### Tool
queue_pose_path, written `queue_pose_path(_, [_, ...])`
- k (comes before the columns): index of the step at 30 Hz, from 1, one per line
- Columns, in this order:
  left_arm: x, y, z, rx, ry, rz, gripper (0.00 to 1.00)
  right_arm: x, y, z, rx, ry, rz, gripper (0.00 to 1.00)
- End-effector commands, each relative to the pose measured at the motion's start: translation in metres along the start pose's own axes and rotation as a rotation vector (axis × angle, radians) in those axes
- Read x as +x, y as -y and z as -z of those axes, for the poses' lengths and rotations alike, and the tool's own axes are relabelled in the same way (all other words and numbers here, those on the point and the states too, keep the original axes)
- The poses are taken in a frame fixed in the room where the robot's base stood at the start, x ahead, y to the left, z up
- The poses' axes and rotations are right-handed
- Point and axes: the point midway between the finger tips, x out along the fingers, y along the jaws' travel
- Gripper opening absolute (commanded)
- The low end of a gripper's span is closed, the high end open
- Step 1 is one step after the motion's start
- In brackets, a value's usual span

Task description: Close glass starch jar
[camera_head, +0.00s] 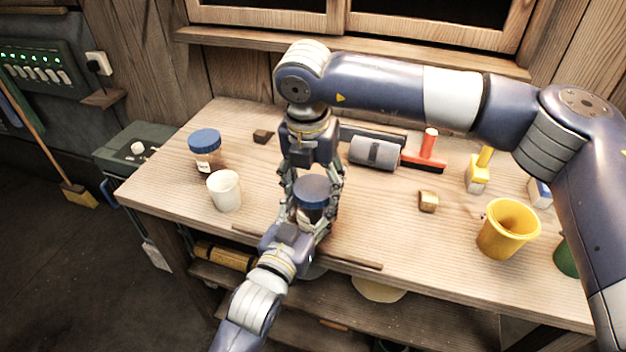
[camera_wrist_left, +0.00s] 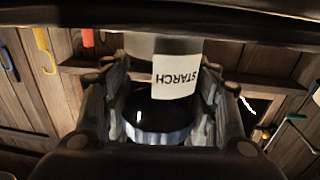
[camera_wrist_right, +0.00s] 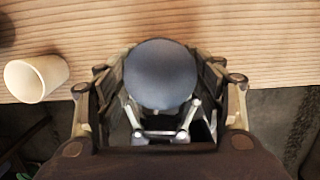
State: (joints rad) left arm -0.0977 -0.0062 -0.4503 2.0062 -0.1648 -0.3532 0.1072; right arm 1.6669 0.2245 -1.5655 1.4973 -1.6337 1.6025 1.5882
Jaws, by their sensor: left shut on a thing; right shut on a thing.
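The glass starch jar (camera_head: 308,217) is upright near the table's front edge, dark with a white label. My right gripper (camera_head: 312,196) points down and is shut on the lid. My left gripper (camera_head: 308,228) comes from the front and is shut on the jar. I cannot tell whether the lid is seated on the jar; fingers hide the joint.
A second blue-lidded jar (camera_head: 205,150) and a white cup (camera_head: 225,190) stand at left. A grey roller (camera_head: 374,152), a red-handled brush (camera_head: 428,152), a wooden block (camera_head: 428,201) and a yellow cup (camera_head: 508,229) are at right. The front edge is close.

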Motion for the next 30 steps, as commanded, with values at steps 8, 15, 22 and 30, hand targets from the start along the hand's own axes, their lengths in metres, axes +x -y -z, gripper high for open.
queue_pose_path(8, [-0.0004, -0.0013, 0.0000, 0.000, -0.002, -0.002, 0.11, 0.0067, 0.0014, 0.0023, -0.001, -0.006, 0.007, 0.44])
queue_pose_path(15, [-0.0005, -0.0015, 0.0003, -0.001, -0.002, -0.003, 0.11, 0.0077, 0.0017, 0.0030, -0.002, -0.008, 0.009, 0.44])
queue_pose_path(22, [-0.0004, -0.0015, 0.0004, -0.001, -0.003, -0.003, 0.11, 0.0017, 0.0019, 0.0025, -0.002, -0.006, 0.010, 0.43])
queue_pose_path(30, [-0.0002, -0.0008, 0.0002, 0.000, -0.001, -0.001, 0.11, -0.0020, 0.0013, 0.0015, -0.001, -0.003, 0.007, 0.43])
